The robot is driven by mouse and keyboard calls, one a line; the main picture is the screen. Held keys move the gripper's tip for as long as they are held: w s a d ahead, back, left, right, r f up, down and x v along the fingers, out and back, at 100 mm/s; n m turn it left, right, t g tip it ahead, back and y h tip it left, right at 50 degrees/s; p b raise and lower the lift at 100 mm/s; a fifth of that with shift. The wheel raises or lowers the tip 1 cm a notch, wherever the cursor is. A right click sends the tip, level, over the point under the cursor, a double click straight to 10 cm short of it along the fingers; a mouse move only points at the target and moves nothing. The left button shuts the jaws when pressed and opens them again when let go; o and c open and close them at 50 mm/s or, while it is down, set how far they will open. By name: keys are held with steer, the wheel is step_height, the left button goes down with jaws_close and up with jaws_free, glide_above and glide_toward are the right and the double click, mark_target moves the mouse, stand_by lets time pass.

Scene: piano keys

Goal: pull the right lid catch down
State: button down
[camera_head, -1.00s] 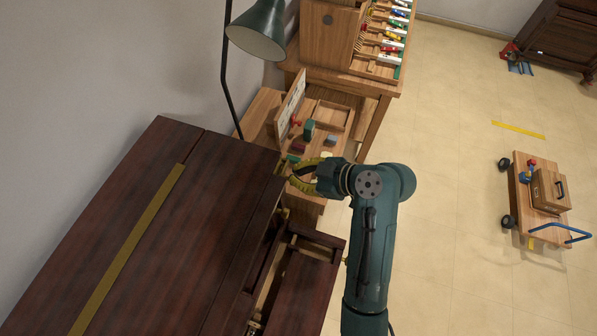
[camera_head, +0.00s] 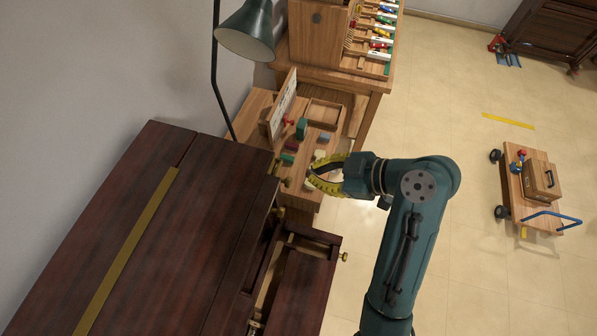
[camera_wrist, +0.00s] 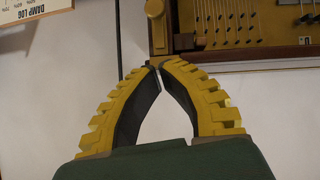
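The dark wooden piano (camera_head: 140,235) fills the lower left of the head view. A small brass fitting (camera_head: 277,167) at its upper right corner may be the right lid catch; it is too small to be sure. My gripper (camera_head: 314,172) is to the right of that corner, with a gap between. In the wrist view its yellow ribbed fingers (camera_wrist: 158,64) meet at their tips, with nothing seen between them. A brass block with a rounded end (camera_wrist: 157,28) stands just beyond the tips; I cannot tell whether they touch it.
A wooden bench (camera_head: 254,112) with small blocks and a tray stands behind the gripper. A green lamp (camera_head: 246,32) rises at the back. Another brass knob (camera_head: 343,257) juts from the piano's right side. The floor at right is open, with a cart (camera_head: 514,190) farther off.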

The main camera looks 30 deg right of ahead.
steer(key=v, duration=0.3)
steer(key=shift+r, duration=0.1)
stand_by(0.4)
steer(key=w+a+r+n+t+p, duration=0.1)
steer(key=w+a+r+p, duration=0.35)
steer(key=a+r, duration=0.4)
steer(key=w+a+r+n+p, duration=0.1)
steer(key=w+a+r+p, duration=0.35)
steer(key=a+r, duration=0.4)
step_height(320, 180, up, 12)
steer(key=s+a+m+t+h+p, duration=0.1)
steer(key=a+m+t+h+p, duration=0.1)
steer(key=a+m+t, duration=0.3)
steer(key=s+d+r+m+t+h, duration=0.5)
steer(key=s+d+r+m+t, duration=0.2)
steer(key=d+r, duration=0.2)
step_height(320, 180, up, 3)
steer(key=shift+s+f+h, duration=0.2)
steer(key=shift+s+h, duration=0.05)
steer(key=shift+h, duration=0.15)
